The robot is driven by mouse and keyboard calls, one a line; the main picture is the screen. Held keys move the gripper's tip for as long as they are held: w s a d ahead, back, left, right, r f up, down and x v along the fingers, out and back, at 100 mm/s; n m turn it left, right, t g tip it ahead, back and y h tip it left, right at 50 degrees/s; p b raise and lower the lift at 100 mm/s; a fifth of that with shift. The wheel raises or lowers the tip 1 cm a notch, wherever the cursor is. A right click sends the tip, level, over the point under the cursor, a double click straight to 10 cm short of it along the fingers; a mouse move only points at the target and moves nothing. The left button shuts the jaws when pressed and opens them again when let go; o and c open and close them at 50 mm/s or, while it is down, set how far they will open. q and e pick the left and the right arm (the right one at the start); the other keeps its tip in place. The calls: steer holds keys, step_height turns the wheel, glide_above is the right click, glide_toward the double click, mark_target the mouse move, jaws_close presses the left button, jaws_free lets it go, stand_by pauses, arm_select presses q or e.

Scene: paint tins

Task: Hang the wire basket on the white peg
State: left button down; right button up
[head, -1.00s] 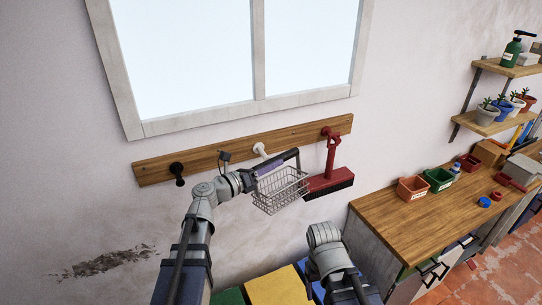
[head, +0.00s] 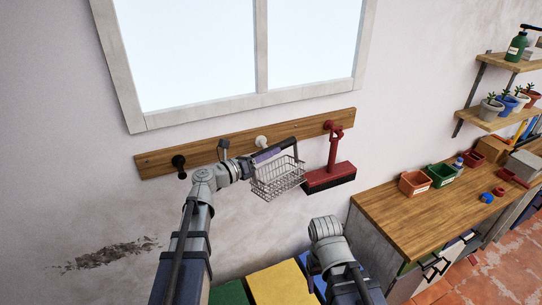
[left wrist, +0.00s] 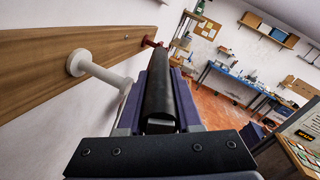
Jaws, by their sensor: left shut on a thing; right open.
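The wire basket (head: 278,180) hangs from my left gripper (head: 267,154), which is shut on its dark handle. In the left wrist view the black handle grip (left wrist: 160,98) lies between the purple fingers. The white peg (head: 261,141) is on the wooden rail, just above and behind the gripper in the head view. In the left wrist view the white peg (left wrist: 82,64) points out from the rail, left of the handle, its end close to the left finger. I cannot tell whether they touch. My right gripper (head: 313,266) is low, away from the basket, its fingers mostly hidden.
The wooden rail (head: 225,150) also has a black peg (head: 179,164) at left and a red peg at right. A red brush (head: 331,174) hangs from the red peg, close to the basket's right side. A workbench (head: 415,212) with small containers stands at right.

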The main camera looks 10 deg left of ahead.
arm_select(q)
steer(key=shift+w+a+f, duration=0.1)
steer(key=shift+w+a, duration=0.4)
steer(key=shift+w, duration=0.25)
steer(key=shift+w+a+f, duration=0.1)
steer(key=shift+w+a, duration=0.45)
steer(key=shift+w, duration=0.2)
steer(key=shift+w+a+f, duration=0.1)
steer(key=shift+w+a, duration=0.4)
steer(key=shift+w, duration=0.25)
steer(key=shift+w+a+f+b, duration=0.3)
steer(key=shift+w+f+b, duration=0.1)
steer(key=shift+b, duration=0.3)
